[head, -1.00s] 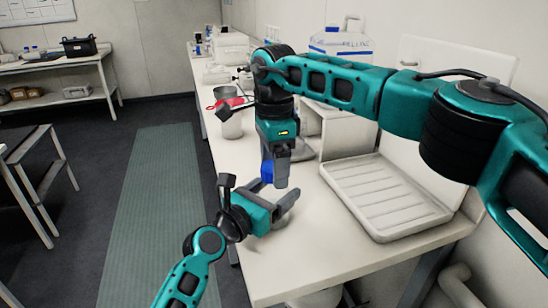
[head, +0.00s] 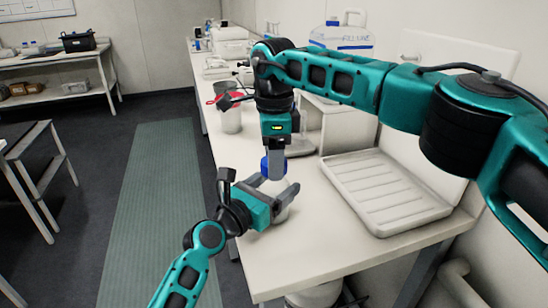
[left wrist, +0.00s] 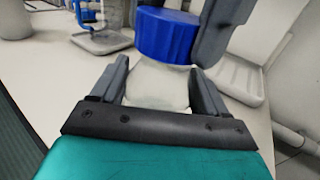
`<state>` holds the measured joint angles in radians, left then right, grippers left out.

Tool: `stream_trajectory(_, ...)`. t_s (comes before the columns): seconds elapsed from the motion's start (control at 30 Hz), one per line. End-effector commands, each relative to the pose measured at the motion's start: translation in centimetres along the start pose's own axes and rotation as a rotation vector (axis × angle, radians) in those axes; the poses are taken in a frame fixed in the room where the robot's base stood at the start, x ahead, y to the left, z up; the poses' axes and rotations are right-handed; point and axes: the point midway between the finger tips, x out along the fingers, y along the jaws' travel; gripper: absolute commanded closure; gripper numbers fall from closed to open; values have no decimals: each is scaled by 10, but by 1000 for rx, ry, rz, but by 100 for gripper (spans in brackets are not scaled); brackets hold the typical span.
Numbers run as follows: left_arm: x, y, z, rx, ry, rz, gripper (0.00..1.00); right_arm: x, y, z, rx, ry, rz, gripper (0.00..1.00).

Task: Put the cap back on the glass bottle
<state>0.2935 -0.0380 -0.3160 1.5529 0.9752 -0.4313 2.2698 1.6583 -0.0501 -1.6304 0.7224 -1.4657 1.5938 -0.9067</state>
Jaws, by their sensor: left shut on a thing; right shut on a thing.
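The blue cap (head: 265,168) is held by my right gripper (head: 272,167), which points down over the bench. In the left wrist view the cap (left wrist: 167,36) is directly above the whitish glass bottle (left wrist: 157,84), with a dark finger of my right gripper at its right side. My left gripper (left wrist: 160,88) is shut on the bottle, one finger on each side. In the head view my left gripper (head: 275,188) is just below the cap and mostly hides the bottle (head: 283,213). I cannot tell whether the cap touches the bottle's mouth.
A white ribbed tray (head: 385,195) lies to the right on the bench (head: 310,255). The front of the bench is clear.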

Motion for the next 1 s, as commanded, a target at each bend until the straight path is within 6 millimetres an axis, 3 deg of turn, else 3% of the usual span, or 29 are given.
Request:
stream_trajectory(0.5, 0, 0, 0, -1, 1, 0, 100, 1, 0, 0, 958, 1, 1, 81)
stream_trajectory(0.6, 0, 0, 0, 0, 1, 0, 100, 1, 0, 0, 1077, 1, 1, 81)
stream_trajectory(0.73, 0, 0, 0, 0, 1, 0, 100, 1, 0, 0, 1068, 1, 1, 81)
stream_trajectory(0.77, 0, 0, 0, 0, 1, 0, 100, 1, 0, 0, 1068, 1, 1, 43)
stream_trajectory(1.0, 0, 0, 0, 0, 1, 0, 100, 1, 0, 0, 1066, 1, 1, 20)
